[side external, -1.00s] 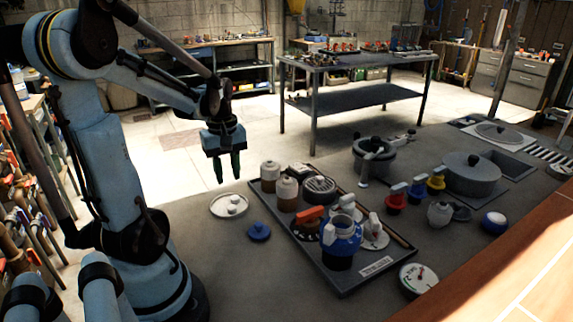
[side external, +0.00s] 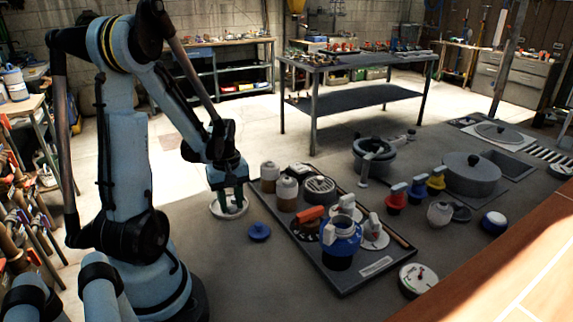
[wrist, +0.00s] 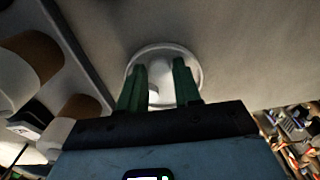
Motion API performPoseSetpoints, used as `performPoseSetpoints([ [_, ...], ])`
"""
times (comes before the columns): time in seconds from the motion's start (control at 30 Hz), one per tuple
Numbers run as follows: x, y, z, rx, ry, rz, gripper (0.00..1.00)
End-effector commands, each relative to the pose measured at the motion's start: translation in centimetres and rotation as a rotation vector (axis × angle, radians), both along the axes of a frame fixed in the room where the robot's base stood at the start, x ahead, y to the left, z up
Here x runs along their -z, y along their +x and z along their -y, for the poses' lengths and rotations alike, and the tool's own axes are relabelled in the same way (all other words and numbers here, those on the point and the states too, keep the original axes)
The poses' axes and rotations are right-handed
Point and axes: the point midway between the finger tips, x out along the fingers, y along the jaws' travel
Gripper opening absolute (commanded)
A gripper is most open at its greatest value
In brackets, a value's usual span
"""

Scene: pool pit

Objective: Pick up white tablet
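A round white dish (side external: 214,211) lies on the floor left of the grey tray. It also shows in the wrist view (wrist: 165,50), beyond my fingertips. A small white piece (side external: 232,207), likely the white tablet, shows in the dish, partly hidden by my fingers. In the wrist view, a pale shape (wrist: 160,88) shows between the fingers, too dim to tell its outline. My gripper (side external: 228,207) points down at the dish with its green fingers apart, one on each side of the dish's middle. I cannot tell whether either finger touches the white piece.
A grey tray (side external: 335,288) holding brown-and-white jars (side external: 287,191) and a blue jug (side external: 341,240) stands close to the right of my gripper. A small blue lid (side external: 259,232) lies in front of the dish. The floor left of the dish is clear.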

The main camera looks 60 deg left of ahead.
Motion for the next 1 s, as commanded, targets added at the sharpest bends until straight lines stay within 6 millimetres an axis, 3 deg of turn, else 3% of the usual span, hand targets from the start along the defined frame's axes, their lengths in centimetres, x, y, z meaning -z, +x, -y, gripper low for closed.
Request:
performPoseSetpoints([
  [0.33, 0.53, -0.02, 0.02, 0.0, 0.0, 0.0, 0.33],
  [0.57, 0.51, -0.02, 0.01, 0.0, 0.0, 0.0, 0.0],
  [1.0, 0.16, -0.01, 0.0, 0.0, 0.0, 0.0, 0.0],
])
